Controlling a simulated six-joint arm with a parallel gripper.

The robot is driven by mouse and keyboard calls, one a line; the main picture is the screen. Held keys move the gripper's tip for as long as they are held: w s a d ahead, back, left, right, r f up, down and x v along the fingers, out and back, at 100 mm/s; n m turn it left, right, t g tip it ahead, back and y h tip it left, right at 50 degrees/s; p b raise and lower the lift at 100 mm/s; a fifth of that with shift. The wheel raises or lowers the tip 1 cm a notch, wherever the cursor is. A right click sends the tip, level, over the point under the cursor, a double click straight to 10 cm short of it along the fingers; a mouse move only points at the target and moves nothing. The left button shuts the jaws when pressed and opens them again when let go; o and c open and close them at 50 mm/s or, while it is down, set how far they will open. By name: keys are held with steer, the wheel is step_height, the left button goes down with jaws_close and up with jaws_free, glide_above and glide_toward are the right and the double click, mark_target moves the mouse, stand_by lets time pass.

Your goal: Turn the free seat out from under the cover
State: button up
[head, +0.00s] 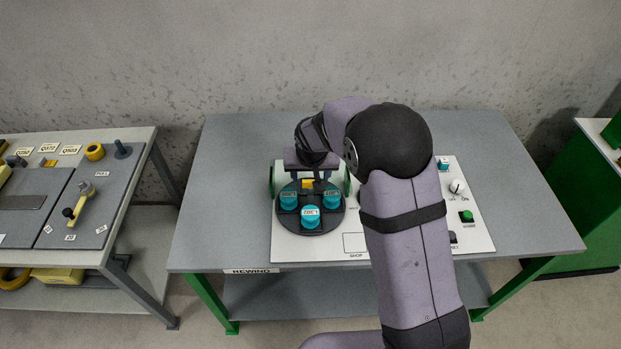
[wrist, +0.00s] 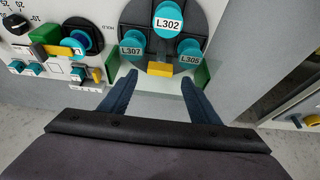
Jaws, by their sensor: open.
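A black round turntable (head: 322,222) lies on a white panel. It carries three teal spools: a front one (head: 310,216), a left one (head: 289,200) and a right one (head: 332,199). In the wrist view they read L302 (wrist: 167,20), L307 (wrist: 131,47) and L305 (wrist: 190,50). A yellow block (head: 308,184) sits at the turntable's far edge and also shows in the wrist view (wrist: 160,69). Green uprights (wrist: 202,73) flank that edge. I cannot make out the cover or the free seat clearly. My gripper (wrist: 159,80) is open and empty, its fingertips either side of the yellow block; contact is unclear.
The wrist view shows another teal spool on a black mount (wrist: 82,36). My arm hides the panel's middle. A tool bench (head: 80,205) stands to the left.

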mark_target(310, 182)
steer(key=shift+p+x, duration=0.65)
steer(key=shift+x, duration=1.7)
jaws_close()
